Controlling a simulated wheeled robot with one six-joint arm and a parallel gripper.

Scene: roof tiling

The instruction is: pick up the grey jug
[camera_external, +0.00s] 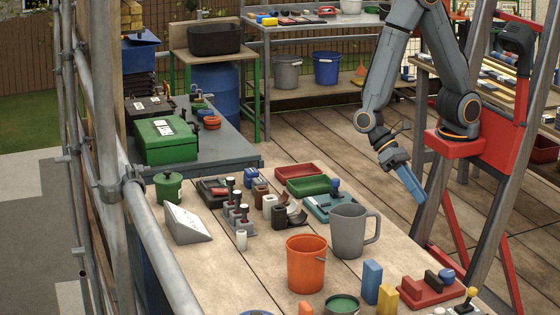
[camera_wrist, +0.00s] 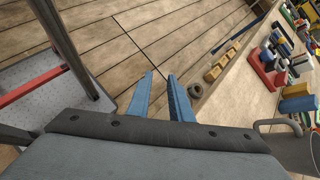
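The grey jug (camera_external: 349,231) stands upright on the wooden bench, its handle on the right side in the external view. An orange bucket stands close in front of it. In the wrist view part of the jug (camera_wrist: 298,150) and its handle show at the lower right edge, the rest cut off. My gripper (camera_external: 420,200) hangs to the right of the jug and higher, beyond the bench edge, apart from it. In the wrist view its two blue fingers (camera_wrist: 160,78) stand apart with nothing between them, over the floor boards.
The orange bucket (camera_external: 306,263), a blue block (camera_external: 372,281), a yellow block (camera_external: 387,298) and a red tool holder (camera_external: 431,290) stand near the jug. A teal tray (camera_external: 322,207) lies behind it. A red frame (camera_external: 490,130) rises at the right.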

